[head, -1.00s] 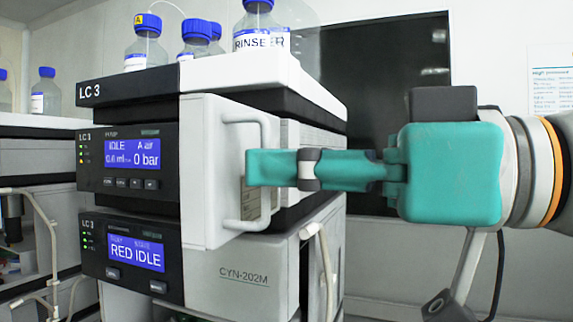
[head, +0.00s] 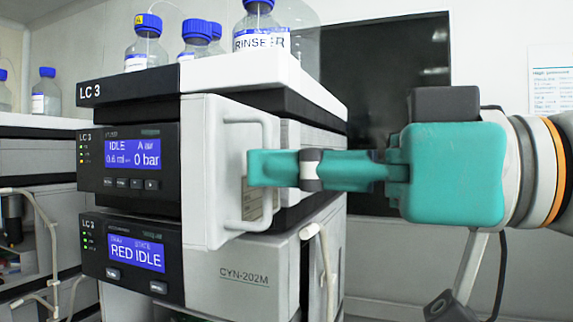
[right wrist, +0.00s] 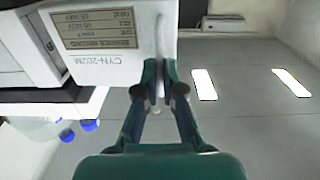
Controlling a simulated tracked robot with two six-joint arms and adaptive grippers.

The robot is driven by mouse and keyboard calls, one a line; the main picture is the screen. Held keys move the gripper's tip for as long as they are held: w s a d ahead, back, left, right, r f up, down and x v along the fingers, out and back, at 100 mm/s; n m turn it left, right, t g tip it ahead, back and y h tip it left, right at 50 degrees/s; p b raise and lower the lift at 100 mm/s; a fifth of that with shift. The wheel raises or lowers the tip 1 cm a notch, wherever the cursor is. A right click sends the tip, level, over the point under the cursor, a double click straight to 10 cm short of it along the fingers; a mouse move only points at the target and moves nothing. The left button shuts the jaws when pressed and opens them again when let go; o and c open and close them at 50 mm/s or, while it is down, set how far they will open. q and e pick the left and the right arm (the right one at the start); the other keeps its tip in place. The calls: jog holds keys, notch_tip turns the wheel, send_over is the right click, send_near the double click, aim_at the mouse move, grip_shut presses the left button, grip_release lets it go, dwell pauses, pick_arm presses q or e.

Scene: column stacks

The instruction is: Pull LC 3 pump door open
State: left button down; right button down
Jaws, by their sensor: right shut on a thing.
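The LC 3 pump module (head: 125,162) is the upper unit of the stack in the head view, with a blue display reading IDLE and 0 bar. Its white door (head: 212,175) is to the right of the display and carries a pale vertical bar handle (head: 266,132). How far the door stands open is hard to tell. My right gripper (head: 258,168) reaches in from the right, shut on the handle's middle, which its fingers hide. In the right wrist view the gripper's fingers (right wrist: 160,85) close around the handle (right wrist: 160,40). My left gripper is out of view.
Below is a module (head: 130,255) reading RED IDLE, with a pale tube (head: 325,265) at its right. Blue-capped bottles (head: 262,28) stand on top of the stack. A dark screen (head: 385,60) is behind. Another stack (head: 38,165) stands at left.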

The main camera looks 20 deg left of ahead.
jog(key=c, duration=1.5)
grip_release()
jog(key=shift+w, duration=0.3)
jog(key=shift+o, duration=1)
jog(key=shift+w+f, duration=0.1)
jog(key=shift+w, duration=0.15)
jog(key=shift+s, duration=0.25)
jog(key=d, duration=1.2)
jog(key=shift+s, duration=0.2)
